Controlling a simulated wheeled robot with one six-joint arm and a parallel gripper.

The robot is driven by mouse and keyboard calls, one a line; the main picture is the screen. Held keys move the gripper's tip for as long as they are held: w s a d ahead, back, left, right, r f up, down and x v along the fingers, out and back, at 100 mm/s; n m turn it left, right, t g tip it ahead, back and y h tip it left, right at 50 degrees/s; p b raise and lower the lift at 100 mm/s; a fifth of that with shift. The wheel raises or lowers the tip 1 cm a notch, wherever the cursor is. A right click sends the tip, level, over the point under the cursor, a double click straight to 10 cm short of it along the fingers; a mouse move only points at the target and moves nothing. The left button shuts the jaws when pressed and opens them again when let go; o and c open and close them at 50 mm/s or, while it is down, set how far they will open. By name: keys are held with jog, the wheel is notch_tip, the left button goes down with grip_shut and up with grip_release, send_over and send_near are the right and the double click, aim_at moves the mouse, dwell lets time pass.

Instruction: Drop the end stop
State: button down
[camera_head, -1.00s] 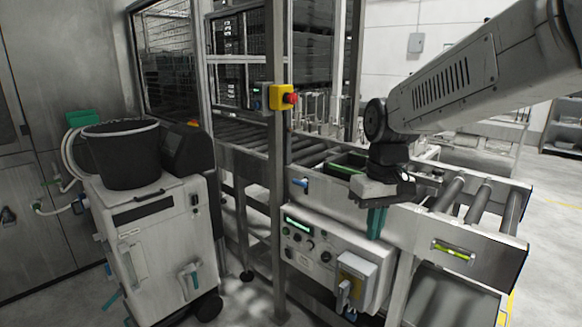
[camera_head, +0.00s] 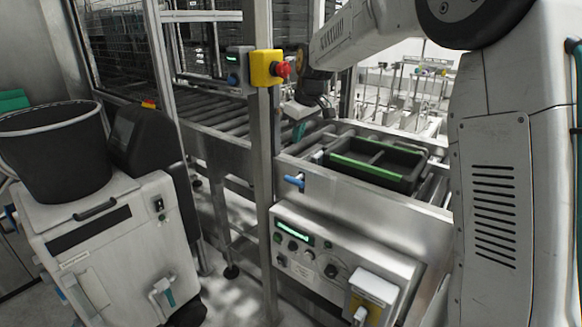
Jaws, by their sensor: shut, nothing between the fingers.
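My gripper (camera_head: 299,131), with teal fingers, is shut and empty. It points down over the near end of the roller conveyor, just right of the metal post. A blue lever (camera_head: 293,181) sticks out from the conveyor's side wall, below my gripper in the picture and apart from it. A dark crate (camera_head: 400,181) with green edges sits on the rollers to the right of my gripper. I cannot tell for certain which part is the end stop.
A metal post (camera_head: 263,205) carries a red emergency button (camera_head: 282,69) on a yellow box. A control panel (camera_head: 315,257) hangs under the conveyor (camera_head: 350,215). A white cart (camera_head: 112,245) with a black bucket (camera_head: 53,150) stands at left. My arm fills the right side.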

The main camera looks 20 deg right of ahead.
aim_at(295, 183)
jog(key=shift+d, duration=0.15)
jog(key=x, duration=0.9)
jog(key=d+x, duration=0.1)
jog(key=x, duration=0.3)
jog(key=shift+s+f, duration=0.25)
jog(key=shift+f, duration=0.15)
jog(key=shift+d+f, duration=0.1)
jog(key=shift+f, duration=0.1)
notch_tip(295, 183, down, 5)
jog(key=shift+f, duration=0.2)
jog(key=shift+s+f, duration=0.1)
jog(key=shift+f, duration=0.25)
